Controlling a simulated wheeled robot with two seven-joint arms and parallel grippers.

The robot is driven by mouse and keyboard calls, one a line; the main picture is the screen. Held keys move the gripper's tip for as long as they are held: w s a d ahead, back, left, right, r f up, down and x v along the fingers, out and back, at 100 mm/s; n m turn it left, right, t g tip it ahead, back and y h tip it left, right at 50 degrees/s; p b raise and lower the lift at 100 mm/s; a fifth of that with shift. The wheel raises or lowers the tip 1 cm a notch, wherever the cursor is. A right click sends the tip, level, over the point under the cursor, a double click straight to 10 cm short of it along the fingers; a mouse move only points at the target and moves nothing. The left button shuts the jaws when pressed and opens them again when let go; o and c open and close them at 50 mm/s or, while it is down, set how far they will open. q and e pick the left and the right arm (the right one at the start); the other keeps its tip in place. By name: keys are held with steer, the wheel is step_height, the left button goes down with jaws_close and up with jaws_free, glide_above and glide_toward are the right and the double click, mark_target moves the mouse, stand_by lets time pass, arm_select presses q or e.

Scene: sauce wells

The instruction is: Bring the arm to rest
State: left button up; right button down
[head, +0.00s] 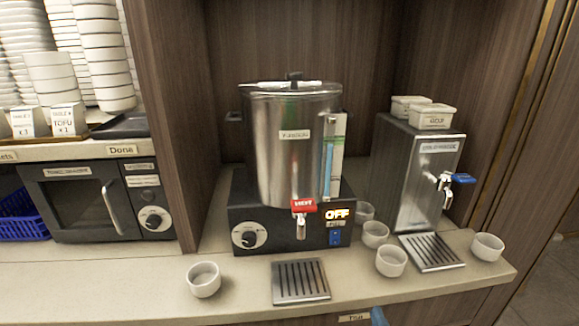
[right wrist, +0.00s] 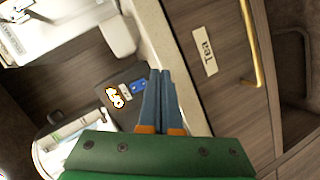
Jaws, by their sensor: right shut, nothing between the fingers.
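My right gripper (right wrist: 160,75) shows in the right wrist view, with its two blue fingers together and nothing between them. It points along the pale counter edge, in front of the wooden drawer fronts. In the head view only a small blue piece of the right gripper (head: 379,317) shows at the bottom edge, low in front of the counter near the tea label. The rest of my right arm is outside the head view. My left gripper is in neither view.
A steel urn (head: 292,150) with a red HOT tap stands on a black base reading OFF. A steel dispenser (head: 428,180) stands to its right. Several white cups, one a lone cup (head: 204,280), and a drip tray (head: 300,281) sit near the counter's front edge (head: 420,290).

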steer(key=s+a+f+m+g+y, duration=0.15)
steer(key=s+f+m+g, duration=0.3)
steer(key=s, duration=0.45)
steer(key=s+a+f+m+g+y, duration=0.1)
steer(key=s+a+f+m+g, duration=0.1)
steer(key=s+f+m+g, duration=0.5)
step_height(320, 180, down, 10)
steer(key=s+n, duration=0.2)
steer(key=n, duration=0.1)
steer(key=s+d+f+g, duration=0.1)
steer(key=s+f, duration=1.3)
steer(key=f, duration=0.2)
steer(key=shift+s+d+f+g, duration=0.15)
steer(key=shift+s+d+g, duration=0.15)
steer(key=shift+d+g, duration=0.1)
